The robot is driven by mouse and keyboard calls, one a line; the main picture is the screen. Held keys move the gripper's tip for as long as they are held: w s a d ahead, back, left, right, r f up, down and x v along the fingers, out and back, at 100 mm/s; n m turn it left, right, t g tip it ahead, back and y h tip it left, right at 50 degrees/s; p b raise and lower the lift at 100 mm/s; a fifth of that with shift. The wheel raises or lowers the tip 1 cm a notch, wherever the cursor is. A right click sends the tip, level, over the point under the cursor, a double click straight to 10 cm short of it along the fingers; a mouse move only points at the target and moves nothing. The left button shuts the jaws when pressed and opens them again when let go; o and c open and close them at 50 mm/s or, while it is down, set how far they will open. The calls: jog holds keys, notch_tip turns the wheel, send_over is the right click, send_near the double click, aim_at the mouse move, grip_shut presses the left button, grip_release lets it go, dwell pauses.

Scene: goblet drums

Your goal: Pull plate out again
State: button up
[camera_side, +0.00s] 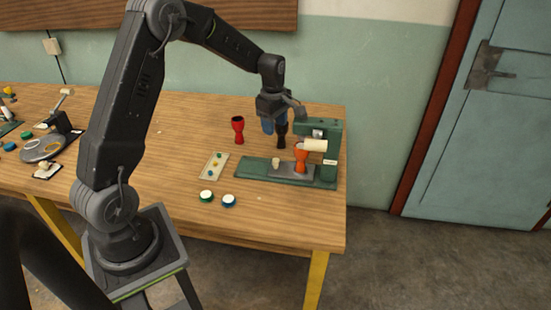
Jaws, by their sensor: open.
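A grey plate (262,169) lies on the green base (246,164) of a small machine, under its upright frame (331,150). An orange goblet drum (301,161) stands on the plate, below a cream-coloured cylinder (314,145) on the machine's arm. A cream knob (276,162) sticks up at the plate's left end. My gripper (283,118) is open above and behind the plate, apart from the knob. A dark goblet drum (281,139) stands just below the gripper; whether they touch cannot be told. A blue shape (268,126) beside it is partly hidden.
A red goblet drum (238,128) stands left of my gripper. A pale card with coloured dots (214,166) lies left of the base. Green (206,196) and blue (228,200) white-topped pots stand in front. A round grey tray (42,148) is at far left. The front table edge is clear.

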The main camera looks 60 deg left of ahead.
aim_at(275, 159)
jog(key=f, duration=1.3)
jog(key=shift+w+f, duration=0.15)
jog(key=shift+w, duration=0.05)
jog(key=shift+c, duration=0.2)
grip_shut()
